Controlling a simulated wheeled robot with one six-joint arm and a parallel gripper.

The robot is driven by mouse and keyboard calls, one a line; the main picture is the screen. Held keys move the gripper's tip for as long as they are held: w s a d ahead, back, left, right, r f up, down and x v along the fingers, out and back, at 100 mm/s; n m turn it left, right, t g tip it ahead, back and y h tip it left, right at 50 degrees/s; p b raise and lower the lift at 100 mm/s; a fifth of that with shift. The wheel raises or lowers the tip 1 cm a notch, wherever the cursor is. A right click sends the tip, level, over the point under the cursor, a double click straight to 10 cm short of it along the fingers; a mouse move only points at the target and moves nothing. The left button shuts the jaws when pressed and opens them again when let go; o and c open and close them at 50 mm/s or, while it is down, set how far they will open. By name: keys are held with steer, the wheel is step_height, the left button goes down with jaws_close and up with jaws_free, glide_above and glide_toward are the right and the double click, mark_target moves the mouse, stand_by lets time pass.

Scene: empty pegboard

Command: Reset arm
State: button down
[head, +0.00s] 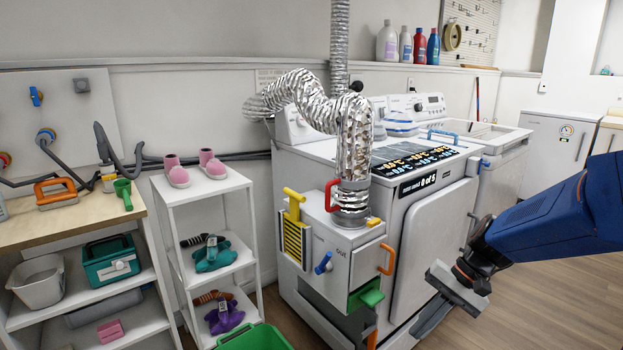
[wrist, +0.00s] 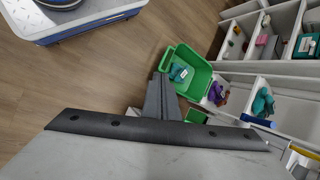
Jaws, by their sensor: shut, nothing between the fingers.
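My gripper (head: 428,318) is at the lower right of the head view, at the end of my blue arm. It points down and to the left, in front of the white machine (head: 405,215), and looks apart from it. In the wrist view my gripper (wrist: 161,97) shows as dark fingers together with nothing between them. The view is over the wood floor, and the fingertips overlap the edge of the green bin (wrist: 190,75) in the picture.
A white shelf (head: 205,188) with pink shoes and gloves stands left of the machine. A green bin (head: 255,338) sits on the floor before it. A workbench (head: 60,225) is at far left. Orange handle (head: 387,260) sticks out from the machine. Floor (head: 550,300) at right looks clear.

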steer(key=s+d+r+n+t+h, duration=0.2)
steer(key=s+r+h, duration=0.1)
steer(key=s, duration=0.4)
steer(key=s+d+r+n+t+h, duration=0.2)
steer(key=s+r+n+t+h, duration=0.1)
steer(key=s, duration=0.5)
steer(key=shift+r+n+t, duration=0.3)
steer(key=shift+r, duration=0.4)
